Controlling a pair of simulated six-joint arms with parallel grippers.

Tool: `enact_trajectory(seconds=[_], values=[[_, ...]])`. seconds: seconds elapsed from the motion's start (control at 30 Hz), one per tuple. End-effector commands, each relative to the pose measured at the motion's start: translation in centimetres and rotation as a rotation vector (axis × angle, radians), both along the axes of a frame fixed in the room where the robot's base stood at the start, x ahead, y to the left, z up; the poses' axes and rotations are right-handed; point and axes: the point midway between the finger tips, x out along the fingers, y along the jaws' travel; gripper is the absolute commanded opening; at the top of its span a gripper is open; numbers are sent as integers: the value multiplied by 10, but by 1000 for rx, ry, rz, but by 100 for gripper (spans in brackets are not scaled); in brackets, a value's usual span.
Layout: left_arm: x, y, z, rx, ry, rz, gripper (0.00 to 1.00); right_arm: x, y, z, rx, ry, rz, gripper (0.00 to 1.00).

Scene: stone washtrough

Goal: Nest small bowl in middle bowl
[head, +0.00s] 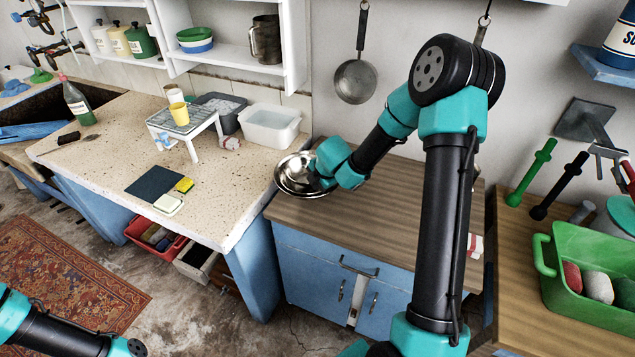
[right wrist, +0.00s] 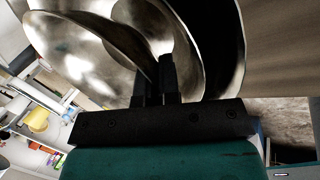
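Shiny steel bowls (head: 289,181) sit at the left end of the brown wooden counter, one within or over another; their separate rims are hard to tell apart in the head view. My right gripper (head: 318,178) reaches down at their right side. In the right wrist view its two dark fingers (right wrist: 155,83) are close together on the wall of a steel bowl, which looks like the small bowl (right wrist: 80,55). A larger curved steel wall (right wrist: 188,35) shows behind it, apparently the middle bowl. Whether they touch is unclear. My left gripper is out of view; only part of its arm shows.
The wooden counter (head: 400,215) is mostly clear right of the bowls. The speckled stone counter (head: 225,195) adjoins on the left, with a white tub (head: 270,130) and small stand. A green bin (head: 590,290) stands far right.

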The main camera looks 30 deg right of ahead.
Motion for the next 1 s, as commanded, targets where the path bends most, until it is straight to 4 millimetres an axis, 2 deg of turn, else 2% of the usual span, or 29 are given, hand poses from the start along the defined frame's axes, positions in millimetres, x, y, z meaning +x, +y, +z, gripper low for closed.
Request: enact_trajectory(seconds=[0.37, 1.0], values=[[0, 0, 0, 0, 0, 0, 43, 0, 0, -1, 0, 0, 1, 0], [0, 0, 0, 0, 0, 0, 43, 1, 0, -14, -1, -1, 1, 0]])
